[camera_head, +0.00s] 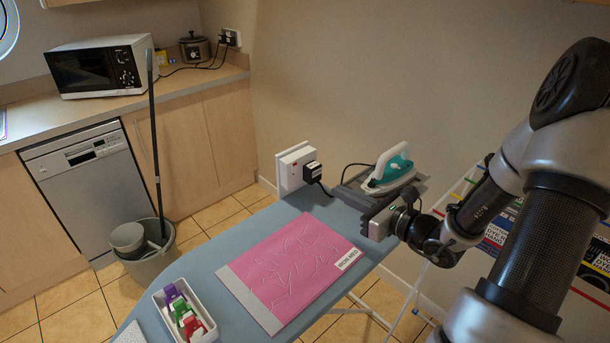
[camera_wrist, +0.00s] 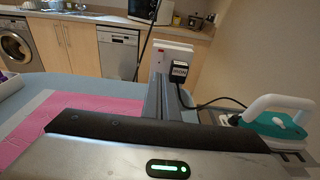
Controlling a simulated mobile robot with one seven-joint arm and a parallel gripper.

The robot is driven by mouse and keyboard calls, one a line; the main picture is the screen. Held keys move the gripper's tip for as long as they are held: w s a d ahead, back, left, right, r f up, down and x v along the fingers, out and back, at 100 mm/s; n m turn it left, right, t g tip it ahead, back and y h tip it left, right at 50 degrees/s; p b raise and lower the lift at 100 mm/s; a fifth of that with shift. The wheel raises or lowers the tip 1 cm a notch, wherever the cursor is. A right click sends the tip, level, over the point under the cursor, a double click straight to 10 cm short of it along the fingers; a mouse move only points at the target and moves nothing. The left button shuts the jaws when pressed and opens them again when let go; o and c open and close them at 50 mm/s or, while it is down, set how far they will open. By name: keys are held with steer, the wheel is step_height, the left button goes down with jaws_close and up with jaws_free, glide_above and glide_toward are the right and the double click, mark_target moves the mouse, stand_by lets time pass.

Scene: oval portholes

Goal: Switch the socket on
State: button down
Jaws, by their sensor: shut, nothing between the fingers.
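The white socket (camera_head: 291,160) stands upright at the far end of the blue ironing board, with a black plug (camera_head: 312,172) in its right part. In the wrist view the socket (camera_wrist: 172,52) is straight ahead, and a small red switch (camera_wrist: 160,51) shows left of the plug (camera_wrist: 179,72). The switch's position is too small to tell. My gripper (camera_head: 345,187) is shut and empty, over the board to the right of the socket. Its fingers (camera_wrist: 163,80) point toward the socket and appear apart from it. They hide its lower part in the wrist view.
A teal and white iron (camera_head: 390,169) is close beside my gripper, and its cord runs near the plug. A pink cloth (camera_head: 290,268) and a white tray with pegs (camera_head: 158,300) lie on the board (camera_head: 225,250). A mop bucket (camera_head: 150,262) stands on the floor at left.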

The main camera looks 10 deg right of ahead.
mark_target(296, 171)
steer(key=shift+w, duration=0.1)
steer(key=x, duration=1.4)
steer(key=shift+b, duration=0.3)
